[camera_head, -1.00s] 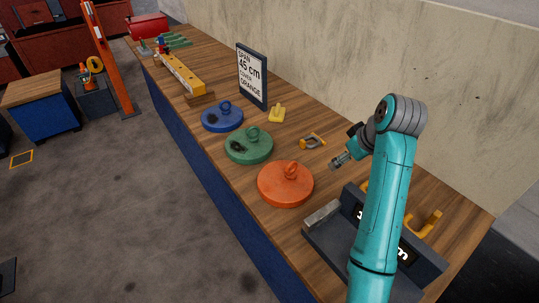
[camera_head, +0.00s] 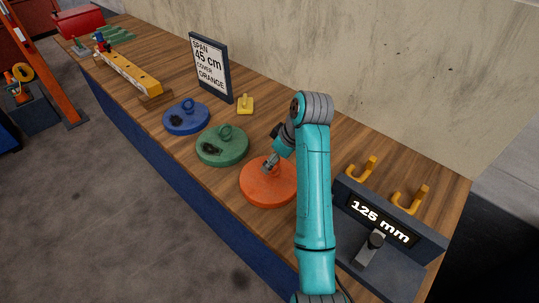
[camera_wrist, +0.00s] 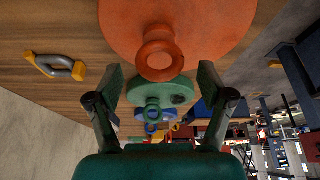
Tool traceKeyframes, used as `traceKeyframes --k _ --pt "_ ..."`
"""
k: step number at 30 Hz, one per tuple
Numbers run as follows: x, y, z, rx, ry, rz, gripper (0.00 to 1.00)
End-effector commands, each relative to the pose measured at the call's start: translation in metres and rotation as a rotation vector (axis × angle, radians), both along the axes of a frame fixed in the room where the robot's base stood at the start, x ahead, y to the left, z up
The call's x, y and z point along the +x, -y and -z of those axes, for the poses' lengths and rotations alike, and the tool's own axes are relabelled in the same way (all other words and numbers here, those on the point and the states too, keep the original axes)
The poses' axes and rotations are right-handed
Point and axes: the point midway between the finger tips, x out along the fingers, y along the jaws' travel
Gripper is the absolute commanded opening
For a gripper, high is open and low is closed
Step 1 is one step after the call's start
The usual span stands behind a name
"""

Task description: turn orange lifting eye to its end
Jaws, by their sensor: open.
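The orange lifting eye (camera_wrist: 160,56) is a ring standing on a round orange cover (camera_head: 262,192), which also fills the top of the wrist view (camera_wrist: 215,22). My gripper (camera_head: 270,164) is at the orange cover in the head view and largely hides the eye there. In the wrist view my gripper (camera_wrist: 160,75) is open, one finger on each side of the eye's line. The ring shows between and just beyond the fingertips, with gaps on both sides. I cannot tell the exact distance to it.
A green cover (camera_head: 222,148) and a blue cover (camera_head: 187,118), each with a ring, stand left of the orange one. A sign (camera_head: 210,68) reads "SPAN 45 cm COVER ORANGE". A dark device (camera_head: 380,222) showing "125 mm" stands right.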

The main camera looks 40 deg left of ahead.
Motion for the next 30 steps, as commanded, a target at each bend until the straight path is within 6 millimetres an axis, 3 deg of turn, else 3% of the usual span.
traceKeyframes --k 6,14,21,30 --pt "-0.0025 0.0018 0.0114 0.000 0.000 -0.001 0.80" --pt "-0.0026 0.0018 0.0121 0.000 0.000 -0.001 0.80" --pt "-0.0025 0.0017 0.0119 0.000 0.000 -0.001 0.20" --pt "-0.0029 0.0019 0.0127 -0.001 0.001 0.089 0.20"
